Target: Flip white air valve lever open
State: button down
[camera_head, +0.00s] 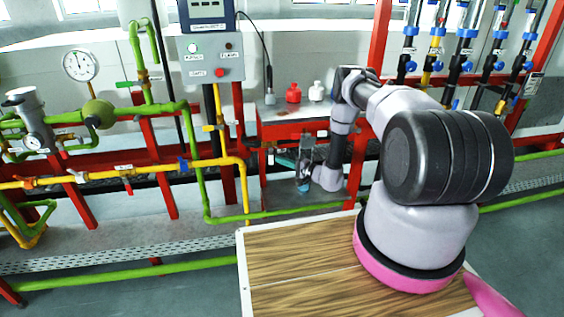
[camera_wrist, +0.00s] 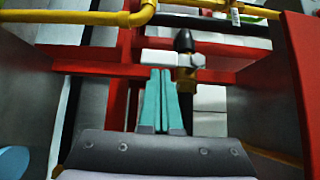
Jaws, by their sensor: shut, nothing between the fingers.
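The white lever (camera_wrist: 160,57) lies level in the wrist view, pointing left from the white cap of a small brass valve (camera_wrist: 187,82). The valve is upright with a black fitting (camera_wrist: 184,41) on top. My gripper (camera_wrist: 161,71) has its teal fingers together with nothing between them. The fingertips show just below the lever's left part; I cannot tell whether they touch it.
A red frame (camera_wrist: 80,62) crosses behind the valve, with a red upright (camera_wrist: 300,70) close on the right. A yellow pipe (camera_wrist: 70,17) runs above.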

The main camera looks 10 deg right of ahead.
jog(key=shift+a+f+m+t+y, duration=0.25)
jog(key=shift+a+m+t+y, duration=0.05)
jog(key=shift+m, duration=0.3)
jog(key=a+r+m+t+y, duration=0.1)
jog(key=a+m+t, duration=0.1)
jog(key=a, duration=0.6)
jog(key=shift+a+r+m, duration=0.2)
jog(key=shift+m, duration=0.1)
dwell(1.0)
dwell(0.6)
